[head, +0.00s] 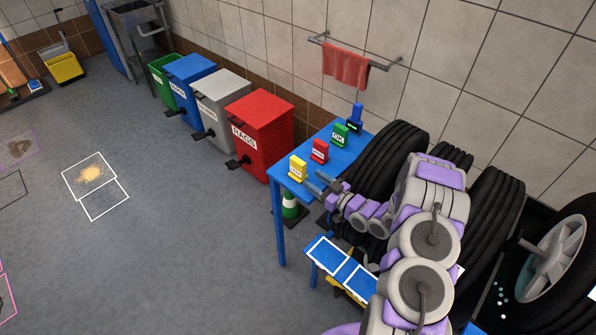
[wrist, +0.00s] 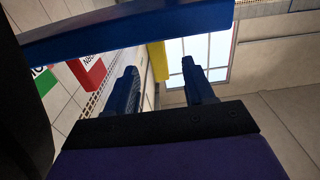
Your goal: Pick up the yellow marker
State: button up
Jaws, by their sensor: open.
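The yellow marker (head: 298,168), a small upright block with a label, stands near the front left end of a blue table (head: 292,187). My gripper (head: 318,182) is open and empty at the table's near edge, just right of the yellow marker and apart from it. In the wrist view the yellow marker (wrist: 158,61) shows between and beyond my two open fingers (wrist: 162,82), partly cut off by the blue table edge (wrist: 130,28). Its lower part is hidden there.
A red marker (head: 320,150), a green marker (head: 341,134) and a blue marker (head: 355,119) stand behind it in a row. Black tires (head: 385,155) crowd the right. A red bin (head: 262,125) stands left of the table. A green-and-white cone (head: 290,206) is underneath.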

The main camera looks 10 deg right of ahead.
aim_at(305, 171)
jog(key=shift+b+x, duration=1.15)
jog(key=shift+x, duration=3.2)
jog(key=shift+w+d+r, duration=0.15)
jog(key=shift+r, duration=0.05)
grip_shut()
jog(key=shift+r+p, duration=0.1)
jog(key=shift+p, duration=0.25)
